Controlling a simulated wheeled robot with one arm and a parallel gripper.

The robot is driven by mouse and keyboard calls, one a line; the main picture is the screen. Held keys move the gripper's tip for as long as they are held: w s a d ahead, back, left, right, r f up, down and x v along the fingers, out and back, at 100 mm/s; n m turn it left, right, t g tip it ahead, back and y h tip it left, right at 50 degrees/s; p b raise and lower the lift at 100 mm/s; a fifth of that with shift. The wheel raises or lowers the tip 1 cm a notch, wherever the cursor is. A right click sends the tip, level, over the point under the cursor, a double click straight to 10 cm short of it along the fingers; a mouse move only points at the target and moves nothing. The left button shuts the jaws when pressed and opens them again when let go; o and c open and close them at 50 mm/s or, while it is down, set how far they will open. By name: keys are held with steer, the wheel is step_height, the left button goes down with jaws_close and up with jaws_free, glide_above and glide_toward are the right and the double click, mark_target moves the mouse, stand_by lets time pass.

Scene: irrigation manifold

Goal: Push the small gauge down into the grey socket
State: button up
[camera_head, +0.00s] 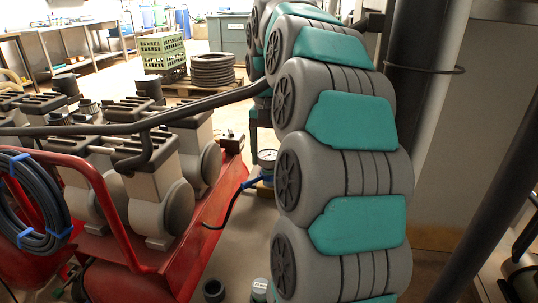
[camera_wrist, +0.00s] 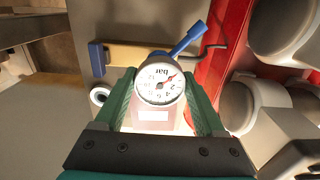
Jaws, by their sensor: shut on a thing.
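The small gauge (camera_wrist: 160,84), with a round white dial marked "bar", sits between the green fingertips of my gripper (camera_wrist: 160,92) in the wrist view. My gripper is shut on it, and the dial faces the wrist camera. In the head view the gauge (camera_head: 267,157) shows just left of my arm, above a blue-handled part (camera_head: 254,181). I cannot make out the grey socket for certain; the gauge and fingers hide what is directly beneath. A pale ring with a dark centre (camera_wrist: 98,96) lies left of the fingers.
The blue lever (camera_wrist: 190,40) and a yellowish block (camera_wrist: 145,52) are close beyond the gauge. A red frame (camera_head: 215,215) with several pump-like units stands to the left in the head view. A dark open cup (camera_head: 214,290) and a labelled white-topped cylinder (camera_head: 260,286) are at the bottom.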

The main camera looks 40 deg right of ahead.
steer(key=shift+f, duration=0.45)
stand_by(0.5)
steer(key=o, duration=1.3)
steer(key=shift+o, duration=0.2)
steer(key=shift+r, duration=0.1)
steer(key=shift+r+p, duration=1.55)
steer(key=shift+r, duration=1.85)
